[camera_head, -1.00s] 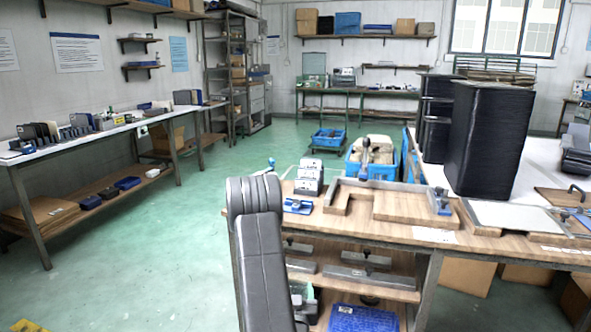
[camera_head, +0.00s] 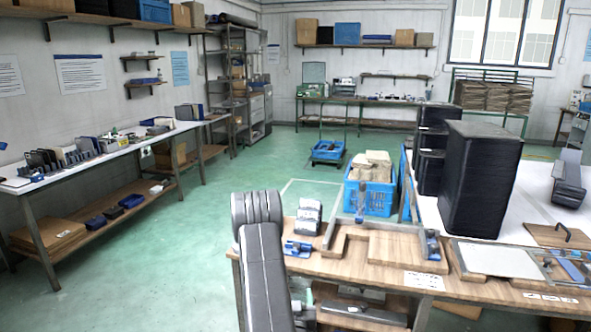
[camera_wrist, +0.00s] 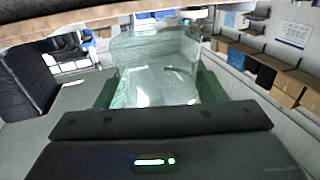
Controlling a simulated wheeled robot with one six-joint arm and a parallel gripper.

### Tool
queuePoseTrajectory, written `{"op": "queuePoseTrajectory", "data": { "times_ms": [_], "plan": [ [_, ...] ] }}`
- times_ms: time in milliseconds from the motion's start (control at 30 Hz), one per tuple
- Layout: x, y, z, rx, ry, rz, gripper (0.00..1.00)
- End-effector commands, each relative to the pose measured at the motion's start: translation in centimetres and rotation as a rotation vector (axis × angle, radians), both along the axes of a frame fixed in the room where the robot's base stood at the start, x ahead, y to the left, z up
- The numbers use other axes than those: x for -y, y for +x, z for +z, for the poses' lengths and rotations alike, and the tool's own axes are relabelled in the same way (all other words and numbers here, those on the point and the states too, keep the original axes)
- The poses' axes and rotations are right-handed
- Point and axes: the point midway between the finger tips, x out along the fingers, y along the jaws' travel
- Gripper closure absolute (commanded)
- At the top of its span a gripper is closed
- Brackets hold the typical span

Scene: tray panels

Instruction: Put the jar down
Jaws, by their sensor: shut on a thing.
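The jar (camera_wrist: 155,65) is clear glass and fills the middle of the wrist view. My gripper (camera_wrist: 158,90) is shut on it, with a green finger on either side. In the head view my arm hides most of the gripper and jar; only a small green and pale part shows beside it, by the front left end of the wooden workbench (camera_head: 385,265). I cannot tell how far the jar is from any surface.
On the bench are a wooden fixture (camera_head: 400,250), a small grey device (camera_head: 308,217) and a blue clamp (camera_head: 297,249). A blue crate (camera_head: 370,195) stands behind. Black stacks (camera_head: 480,180) stand on the white table at right. Green floor (camera_head: 170,250) is open at left.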

Motion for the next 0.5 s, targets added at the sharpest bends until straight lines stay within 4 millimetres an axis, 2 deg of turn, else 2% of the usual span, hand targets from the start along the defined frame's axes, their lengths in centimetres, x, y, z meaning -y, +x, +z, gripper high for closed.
{"op": "queuePoseTrajectory", "data": {
  "times_ms": [33, 200, 500],
  "plan": [
    [0.0, 0.1, 0.8, 0.001, 0.000, 0.000, 0.72],
    [0.0, 0.0, 0.8, 0.000, 0.000, 0.000, 0.72],
    [-0.1, -2.8, -3.2, -0.005, 0.001, -0.001, 0.72]
  ]
}}
